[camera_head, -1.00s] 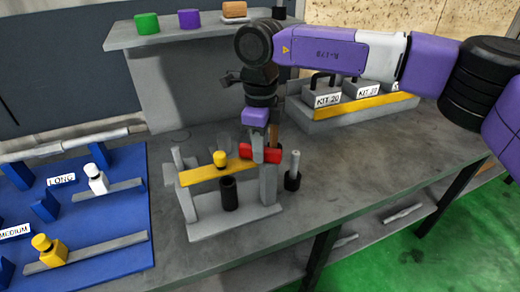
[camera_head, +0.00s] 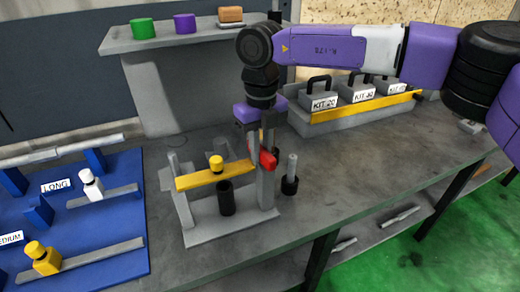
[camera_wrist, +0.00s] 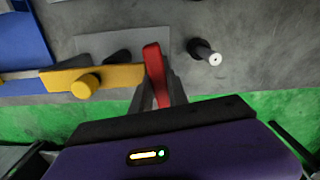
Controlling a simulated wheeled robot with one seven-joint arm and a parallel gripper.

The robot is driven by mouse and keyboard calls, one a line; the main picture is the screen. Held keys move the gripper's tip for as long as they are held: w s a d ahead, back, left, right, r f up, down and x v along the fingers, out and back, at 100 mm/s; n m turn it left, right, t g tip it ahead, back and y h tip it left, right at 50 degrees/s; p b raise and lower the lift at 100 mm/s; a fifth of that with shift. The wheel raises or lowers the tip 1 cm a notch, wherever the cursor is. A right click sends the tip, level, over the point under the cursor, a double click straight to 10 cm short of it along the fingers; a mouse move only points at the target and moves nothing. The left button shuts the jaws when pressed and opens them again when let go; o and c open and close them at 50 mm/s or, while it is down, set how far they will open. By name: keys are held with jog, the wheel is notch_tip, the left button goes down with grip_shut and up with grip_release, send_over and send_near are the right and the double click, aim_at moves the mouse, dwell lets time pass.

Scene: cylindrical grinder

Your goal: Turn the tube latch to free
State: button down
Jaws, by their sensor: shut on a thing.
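The red latch (camera_head: 268,160) sits at the right end of the yellow bar (camera_head: 200,177), on top of the grey stand (camera_head: 235,222). In the head view it is seen nearly end-on. My gripper (camera_head: 262,146) is over it from above, partly hiding it. In the wrist view the red latch (camera_wrist: 153,62) stands upright between the two fingers of my gripper (camera_wrist: 157,92), which is shut on it. The yellow bar (camera_wrist: 115,77), with its round yellow knob (camera_wrist: 86,86), lies to the left of the latch there.
A black cylinder (camera_head: 226,198) stands at the front of the stand. A rod in a black base (camera_head: 290,183) stands close to the right. A blue board (camera_head: 105,215) with blocks lies left. Kit boxes (camera_head: 322,101) stand behind right. The right of the bench is clear.

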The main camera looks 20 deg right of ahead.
aim_at(261, 149)
jog(key=shift+m, duration=0.3)
jog(key=c, duration=1.3)
grip_release()
jog(key=shift+r, duration=0.1)
notch_tip(261, 149, up, 8)
jog(key=shift+f, duration=0.2)
